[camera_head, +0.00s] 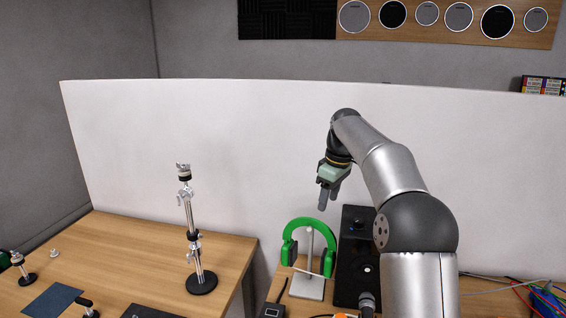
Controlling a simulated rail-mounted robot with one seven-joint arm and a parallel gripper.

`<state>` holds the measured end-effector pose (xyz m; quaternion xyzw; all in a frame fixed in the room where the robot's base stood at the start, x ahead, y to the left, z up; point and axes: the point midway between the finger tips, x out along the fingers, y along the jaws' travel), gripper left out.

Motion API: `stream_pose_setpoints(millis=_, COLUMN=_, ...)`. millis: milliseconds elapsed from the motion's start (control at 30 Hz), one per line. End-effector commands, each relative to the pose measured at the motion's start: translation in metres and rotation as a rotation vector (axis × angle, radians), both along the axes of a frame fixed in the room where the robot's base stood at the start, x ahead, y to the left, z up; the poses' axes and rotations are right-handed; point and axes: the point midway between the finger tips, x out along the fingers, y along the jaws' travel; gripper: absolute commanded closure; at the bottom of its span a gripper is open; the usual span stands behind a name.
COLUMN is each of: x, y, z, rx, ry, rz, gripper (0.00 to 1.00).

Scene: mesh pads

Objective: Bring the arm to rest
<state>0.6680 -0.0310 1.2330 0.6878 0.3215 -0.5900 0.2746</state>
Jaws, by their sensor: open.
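My gripper (327,196) is in the right middle of the head view, at the end of my raised silver arm. It points down in front of the white partition, above the right table. It is open, and I see nothing between its fingers. Green headphones (313,223) hang on a metal stand (306,286) just below and to the left of the gripper, apart from it.
A black speaker-like box (349,269) stands right of the headphones. A chrome stand (196,246) rises from the left wooden table (140,248). A dark blue pad (52,300) lies there. Coloured cables (537,300) lie at the lower right. The white partition (250,150) runs behind.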

Motion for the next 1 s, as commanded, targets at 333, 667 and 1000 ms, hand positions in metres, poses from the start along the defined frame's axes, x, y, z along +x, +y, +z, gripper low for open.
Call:
stream_pose_setpoints(millis=333, x=-0.184, y=0.032, z=-0.018, rx=-0.069, ry=0.03, rz=-0.418, gripper=0.49)
stream_pose_setpoints(millis=667, x=-0.366, y=0.031, z=-0.104, rx=-0.039, ry=0.046, rz=-0.795, gripper=0.49)
stream_pose_setpoints(millis=1000, x=-0.409, y=0.03, z=-0.133, rx=-0.022, ry=0.057, rz=-0.887, gripper=0.49)
